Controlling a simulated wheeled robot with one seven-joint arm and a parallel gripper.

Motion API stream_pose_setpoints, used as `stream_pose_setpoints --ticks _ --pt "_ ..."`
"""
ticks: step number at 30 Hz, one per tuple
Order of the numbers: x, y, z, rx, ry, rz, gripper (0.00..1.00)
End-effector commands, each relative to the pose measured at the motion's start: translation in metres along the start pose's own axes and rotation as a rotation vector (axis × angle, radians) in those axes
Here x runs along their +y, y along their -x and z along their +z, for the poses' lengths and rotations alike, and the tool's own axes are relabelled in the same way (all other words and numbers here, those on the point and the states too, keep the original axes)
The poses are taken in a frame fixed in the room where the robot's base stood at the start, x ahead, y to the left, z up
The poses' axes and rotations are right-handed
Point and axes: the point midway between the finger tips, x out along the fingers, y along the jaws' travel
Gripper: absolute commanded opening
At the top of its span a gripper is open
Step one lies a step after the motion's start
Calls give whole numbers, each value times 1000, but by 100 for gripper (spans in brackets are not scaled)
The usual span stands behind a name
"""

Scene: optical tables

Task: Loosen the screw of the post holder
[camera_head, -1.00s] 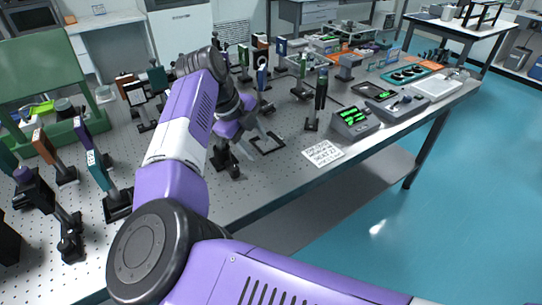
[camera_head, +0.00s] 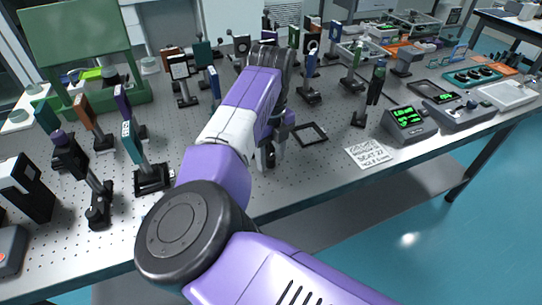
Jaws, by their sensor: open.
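A dark post holder (camera_head: 268,157) stands near the front edge of the optical table, left of a flat black square frame. My forearm hides most of it, and its screw cannot be made out. My gripper (camera_head: 287,118) shows only as a purple part of the hand beyond my forearm, beside and above this post holder. Its fingertips are largely hidden, and nothing is seen held. I cannot tell whether it touches the holder.
The black square frame (camera_head: 311,134) and a printed card (camera_head: 367,153) lie to the right, near a meter with green digits (camera_head: 409,122). Several post-mounted optics stand at left, including a teal one (camera_head: 131,145). More stand behind my arm.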

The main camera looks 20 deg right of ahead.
Motion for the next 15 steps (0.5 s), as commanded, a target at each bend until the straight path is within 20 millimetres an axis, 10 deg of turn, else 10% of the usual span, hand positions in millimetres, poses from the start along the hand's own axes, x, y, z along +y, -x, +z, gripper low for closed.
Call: stream_pose_setpoints --ticks 8,15 --pt "0 -2 0 0 0 0 44" --pt "0 -1 0 0 0 0 0"
